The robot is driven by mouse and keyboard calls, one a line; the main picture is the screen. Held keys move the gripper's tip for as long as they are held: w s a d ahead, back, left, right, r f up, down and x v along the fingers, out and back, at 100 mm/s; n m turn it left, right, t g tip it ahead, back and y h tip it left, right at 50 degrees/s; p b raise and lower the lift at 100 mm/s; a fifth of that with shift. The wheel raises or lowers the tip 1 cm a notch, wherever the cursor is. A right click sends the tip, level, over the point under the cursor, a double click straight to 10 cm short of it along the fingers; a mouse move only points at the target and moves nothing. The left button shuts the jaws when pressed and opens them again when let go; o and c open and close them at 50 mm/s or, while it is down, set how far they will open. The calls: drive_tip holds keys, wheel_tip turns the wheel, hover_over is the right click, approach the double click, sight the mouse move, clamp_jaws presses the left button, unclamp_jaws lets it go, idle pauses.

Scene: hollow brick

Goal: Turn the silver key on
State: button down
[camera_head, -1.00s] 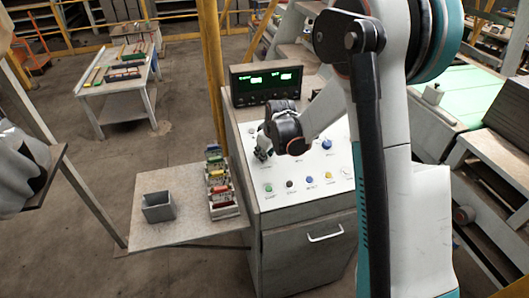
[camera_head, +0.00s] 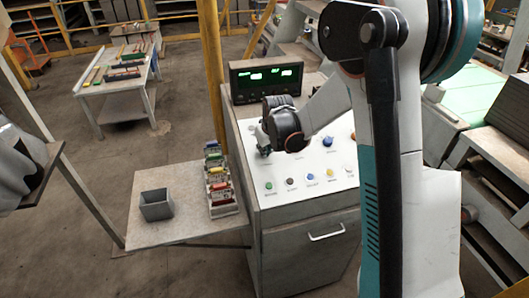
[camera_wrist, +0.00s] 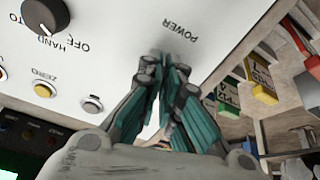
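My gripper (camera_wrist: 165,62) is at the white control panel (camera_wrist: 110,40), with its teal-padded fingertips close together just beside the POWER label. The silver key itself cannot be made out; the fingertips cover the spot beside that label where a control would sit. The tips appear closed there, with a gap between the fingers further back. In the head view my gripper (camera_head: 264,150) points down at the panel's left edge, partly hidden by my wrist.
A black HAND/OFF knob (camera_wrist: 45,14), a yellow ZERO button (camera_wrist: 45,90) and a grey button (camera_wrist: 92,104) are nearby. A display box (camera_head: 265,82) stands behind the panel. A side table (camera_head: 185,232) holds a grey bin (camera_head: 156,205) and a rack of coloured items (camera_head: 220,185).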

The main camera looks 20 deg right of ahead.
drive_tip(key=m+b, duration=0.2)
drive_tip(key=m, duration=0.2)
drive_tip(key=shift+f+m+h, duration=0.1)
drive_tip(key=shift+m+h, duration=0.2)
drive_tip(key=shift+m, duration=0.1)
drive_tip(key=m+b, duration=0.2)
drive_tip(key=m, duration=0.2)
drive_tip(key=shift+h, duration=0.3)
drive_tip(key=shift+m, duration=0.3)
drive_tip(key=c, duration=1.8)
unclamp_jaws()
drive_tip(key=shift+r, duration=0.2)
drive_tip(key=v, duration=1.1)
drive_tip(key=shift+r, duration=0.4)
drive_tip(key=shift+s+a, duration=0.1)
drive_tip(key=shift+s, duration=0.1)
